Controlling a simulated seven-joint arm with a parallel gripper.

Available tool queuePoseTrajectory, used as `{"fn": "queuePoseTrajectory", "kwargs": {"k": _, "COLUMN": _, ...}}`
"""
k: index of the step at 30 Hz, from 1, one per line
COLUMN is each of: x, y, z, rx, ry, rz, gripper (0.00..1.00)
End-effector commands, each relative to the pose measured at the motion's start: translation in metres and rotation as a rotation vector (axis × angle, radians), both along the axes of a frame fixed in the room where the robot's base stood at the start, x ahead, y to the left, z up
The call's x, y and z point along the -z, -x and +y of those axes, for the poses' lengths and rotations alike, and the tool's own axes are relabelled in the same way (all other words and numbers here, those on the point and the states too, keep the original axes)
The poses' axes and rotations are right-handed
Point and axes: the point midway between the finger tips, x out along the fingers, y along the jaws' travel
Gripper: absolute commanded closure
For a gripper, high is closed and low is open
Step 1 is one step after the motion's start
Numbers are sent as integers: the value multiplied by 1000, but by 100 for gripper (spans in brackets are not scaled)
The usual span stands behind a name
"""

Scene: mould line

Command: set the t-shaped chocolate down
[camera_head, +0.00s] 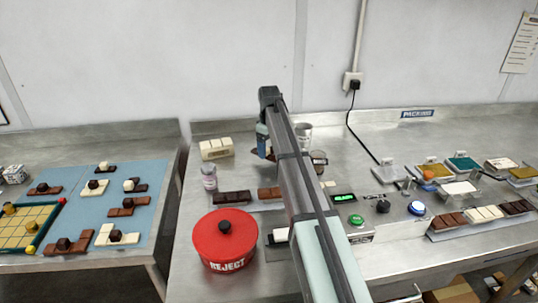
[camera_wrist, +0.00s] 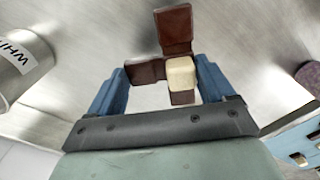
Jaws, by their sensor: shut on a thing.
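The t-shaped chocolate is brown and carries a cream-white block (camera_wrist: 181,74) on top. In the wrist view the t-shaped chocolate (camera_wrist: 174,30) sits between the blue fingers of my gripper (camera_wrist: 160,68), which is shut on it. A bare metal surface lies beyond it; I cannot tell whether the chocolate touches it. In the head view my gripper (camera_head: 262,140) is at the back of the middle steel table, left of my arm. A dark brown bit of the chocolate (camera_head: 254,153) shows there, and my gripper and arm hide the rest.
Near my gripper are a cream block (camera_head: 216,148) and a small jar (camera_head: 209,178). A red reject bin (camera_head: 224,243) stands in front. Chocolate pieces lie on a blue mat (camera_head: 152,190) at left.

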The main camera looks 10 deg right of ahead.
Motion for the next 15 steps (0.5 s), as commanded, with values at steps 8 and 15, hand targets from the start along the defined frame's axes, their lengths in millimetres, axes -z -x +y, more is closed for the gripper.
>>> {"fn": "queuePoseTrajectory", "kwargs": {"k": 8, "x": 31, "y": 1, "z": 0, "rx": 0, "ry": 0, "rz": 1, "gripper": 59}}
{"fn": "queuePoseTrajectory", "kwargs": {"k": 15, "x": 32, "y": 0, "z": 0, "rx": 0, "ry": 0, "rz": 0, "gripper": 59}}
